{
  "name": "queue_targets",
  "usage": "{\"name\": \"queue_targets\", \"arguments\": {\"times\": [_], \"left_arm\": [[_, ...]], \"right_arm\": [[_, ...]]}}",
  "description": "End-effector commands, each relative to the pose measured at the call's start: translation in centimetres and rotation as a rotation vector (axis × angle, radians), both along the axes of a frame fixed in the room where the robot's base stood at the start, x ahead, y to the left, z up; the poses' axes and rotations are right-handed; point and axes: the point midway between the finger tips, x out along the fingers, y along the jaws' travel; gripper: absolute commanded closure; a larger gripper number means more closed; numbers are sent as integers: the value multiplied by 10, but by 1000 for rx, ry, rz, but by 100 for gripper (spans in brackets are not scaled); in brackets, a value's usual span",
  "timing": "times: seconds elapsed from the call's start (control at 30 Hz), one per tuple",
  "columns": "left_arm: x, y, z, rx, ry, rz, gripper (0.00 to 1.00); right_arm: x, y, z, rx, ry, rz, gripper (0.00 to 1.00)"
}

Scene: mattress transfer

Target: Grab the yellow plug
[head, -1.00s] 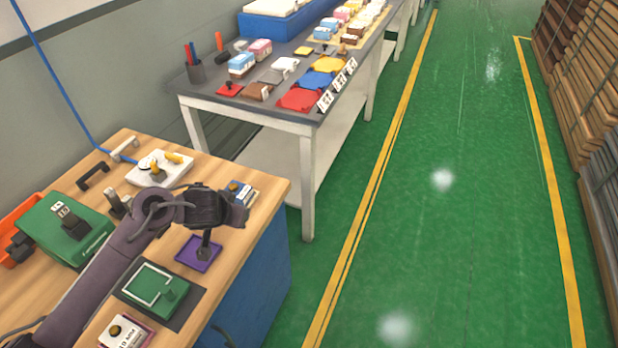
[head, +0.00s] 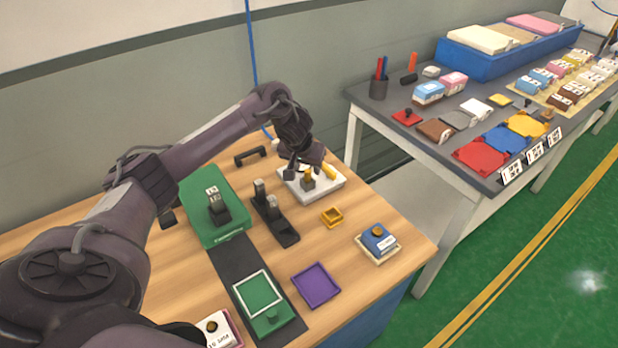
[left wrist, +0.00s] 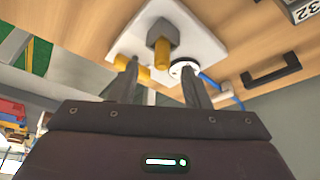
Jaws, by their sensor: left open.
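A white board (head: 326,184) lies near the back edge of the wooden bench. On it a yellow upright piece (head: 308,172) stands on a grey base, and a second yellow piece (head: 330,171) lies to its right. Which one is the yellow plug I cannot tell. My left gripper (head: 300,172) is over the board, open and empty, partly covering it. In the left wrist view its two fingers (left wrist: 160,84) point at the board. The upright yellow piece (left wrist: 161,50) is just beyond them; the other yellow part (left wrist: 144,74) is partly hidden by the left finger. My right gripper is out of view.
A blue cable (left wrist: 228,92) runs near the board. Another table (head: 440,160) stands right.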

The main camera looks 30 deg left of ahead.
Motion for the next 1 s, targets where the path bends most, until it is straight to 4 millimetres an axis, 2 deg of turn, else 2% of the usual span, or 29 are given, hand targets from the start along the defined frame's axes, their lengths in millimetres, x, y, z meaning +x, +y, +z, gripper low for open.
{"name": "queue_targets", "arguments": {"times": [0.1,0.2,0.47,0.57,0.8,1.0], "left_arm": [[1,1,-19,-1,3,1,57],[6,2,-28,-1,1,1,57],[8,2,-31,0,-1,0,57],[8,2,-31,0,-1,0,68],[8,2,-31,0,-1,0,99],[8,2,-31,0,-1,0,100]], "right_arm": [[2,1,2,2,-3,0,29],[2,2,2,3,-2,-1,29],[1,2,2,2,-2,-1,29],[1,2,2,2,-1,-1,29],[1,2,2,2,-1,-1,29],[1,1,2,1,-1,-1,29]]}}
